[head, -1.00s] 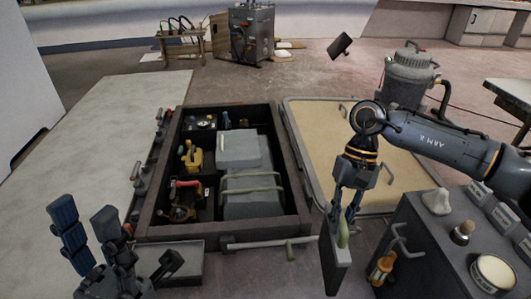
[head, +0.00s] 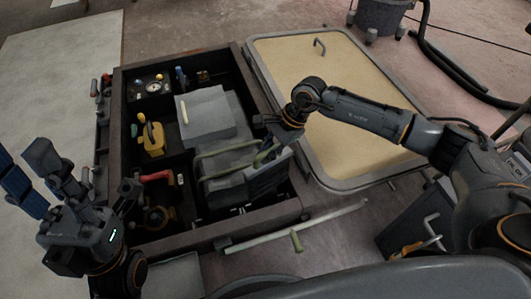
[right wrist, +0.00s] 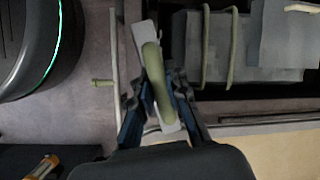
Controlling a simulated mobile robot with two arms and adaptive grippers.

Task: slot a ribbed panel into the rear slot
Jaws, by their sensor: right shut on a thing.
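My right gripper (head: 270,150) is shut on the green handle of a grey panel (head: 265,183). The panel hangs below the gripper over the near right part of the dark open box (head: 287,207). In the right wrist view the panel (right wrist: 141,42) shows as a narrow, slightly tilted strip, with its curved green handle (right wrist: 157,80) between the blue fingers. I cannot make out ribs on it, or whether its lower edge touches anything. The rear slot cannot be told apart. My left gripper (head: 62,175) is open and empty, left of the box.
The box holds grey blocks (head: 205,113), green straps, a yellow item (head: 152,139) and a red-handled item (head: 155,177). A tan lid (head: 330,85) lies at its right. A pale rod (head: 300,226) lies in front. A dark cabinet (head: 410,220) stands at right.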

